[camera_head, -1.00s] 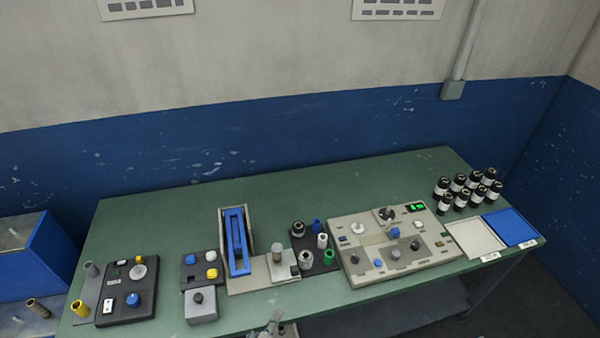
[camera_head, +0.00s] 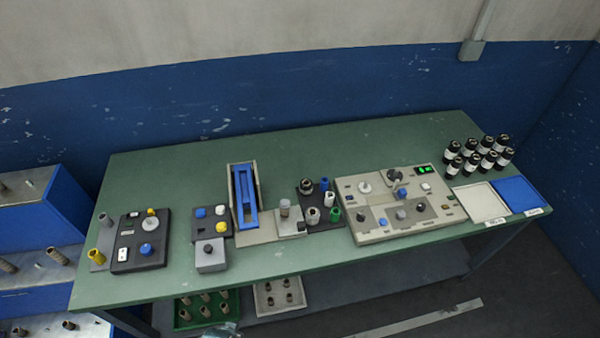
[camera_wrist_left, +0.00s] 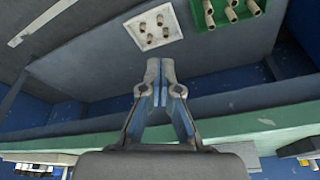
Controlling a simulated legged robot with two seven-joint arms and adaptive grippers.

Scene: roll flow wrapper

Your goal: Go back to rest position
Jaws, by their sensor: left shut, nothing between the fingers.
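My left gripper (camera_wrist_left: 162,82) shows in the left wrist view, with its two fingers closed together and nothing between them. It is in front of the green table's edge (camera_wrist_left: 255,122), apart from everything around it. In the head view only a small grey piece of an arm shows at the bottom edge, and I cannot tell which arm it is. My right gripper is not in view.
The green table (camera_head: 300,140) bears a dark control panel (camera_head: 140,258), a blue-railed holder (camera_head: 243,195), a beige panel (camera_head: 385,235) and several dark bottles (camera_head: 455,165). A green tray (camera_head: 180,325) and a white tray (camera_head: 262,303) sit lower down. The table's back is clear.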

